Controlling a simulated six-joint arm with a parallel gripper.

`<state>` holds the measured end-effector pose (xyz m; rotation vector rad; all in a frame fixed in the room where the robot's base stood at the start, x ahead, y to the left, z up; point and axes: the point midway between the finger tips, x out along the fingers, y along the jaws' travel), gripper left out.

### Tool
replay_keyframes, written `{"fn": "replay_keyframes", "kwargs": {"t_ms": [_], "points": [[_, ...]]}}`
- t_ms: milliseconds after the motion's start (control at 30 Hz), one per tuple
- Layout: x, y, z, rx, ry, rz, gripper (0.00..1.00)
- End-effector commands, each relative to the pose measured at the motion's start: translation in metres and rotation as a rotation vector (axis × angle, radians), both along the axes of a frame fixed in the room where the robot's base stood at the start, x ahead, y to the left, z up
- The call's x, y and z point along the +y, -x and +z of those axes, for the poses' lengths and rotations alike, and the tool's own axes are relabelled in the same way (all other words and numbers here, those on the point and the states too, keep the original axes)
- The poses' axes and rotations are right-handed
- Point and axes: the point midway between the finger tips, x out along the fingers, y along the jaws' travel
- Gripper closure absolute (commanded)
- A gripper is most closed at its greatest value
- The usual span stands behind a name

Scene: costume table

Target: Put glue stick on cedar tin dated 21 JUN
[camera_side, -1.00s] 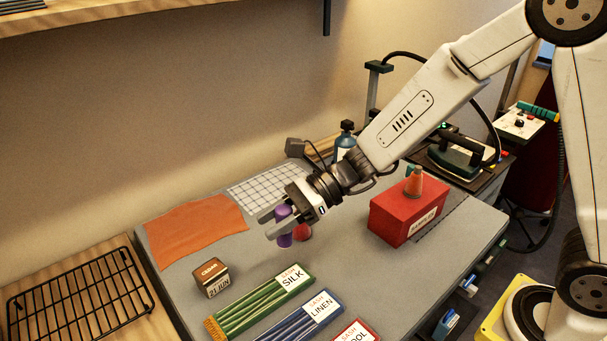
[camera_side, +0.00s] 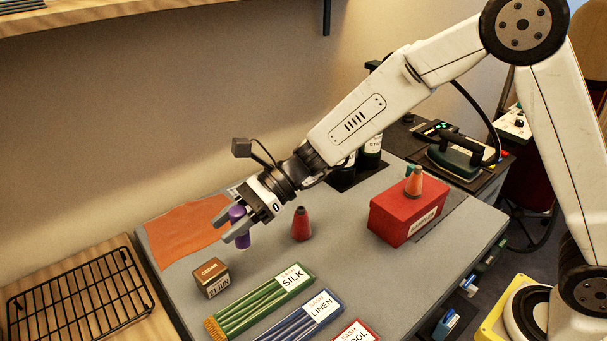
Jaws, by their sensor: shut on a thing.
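My gripper (camera_side: 231,229) is shut on a purple glue stick (camera_side: 240,222), which it holds upright above the grey table. The cedar tin (camera_side: 212,278) is a small brown box with a CEDAR label on top and 21 JUN on its front. It stands on the table below and to the left of the glue stick, apart from it. The tin's top is bare. The gap between the glue stick's lower end and the table is hard to judge.
A red cone-shaped thing (camera_side: 301,224) stands right of my gripper. SILK (camera_side: 262,302) and LINEN (camera_side: 305,320) sash trays lie in front. An orange cloth (camera_side: 183,234) lies behind the tin; a black rack (camera_side: 80,297) is at left.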

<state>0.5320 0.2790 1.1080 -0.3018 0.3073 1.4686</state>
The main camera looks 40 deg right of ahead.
Motion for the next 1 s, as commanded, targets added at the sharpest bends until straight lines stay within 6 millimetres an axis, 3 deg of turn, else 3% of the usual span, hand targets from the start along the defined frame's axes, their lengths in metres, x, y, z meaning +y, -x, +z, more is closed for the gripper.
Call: {"fn": "replay_keyframes", "kwargs": {"t_ms": [400,733,1000], "points": [[0.024,-0.046,-0.028,0.001,0.001,0.001,1.00],[0.037,-0.070,-0.061,0.001,0.000,0.000,1.00],[0.042,-0.080,-0.073,0.000,0.000,0.000,1.00]]}}
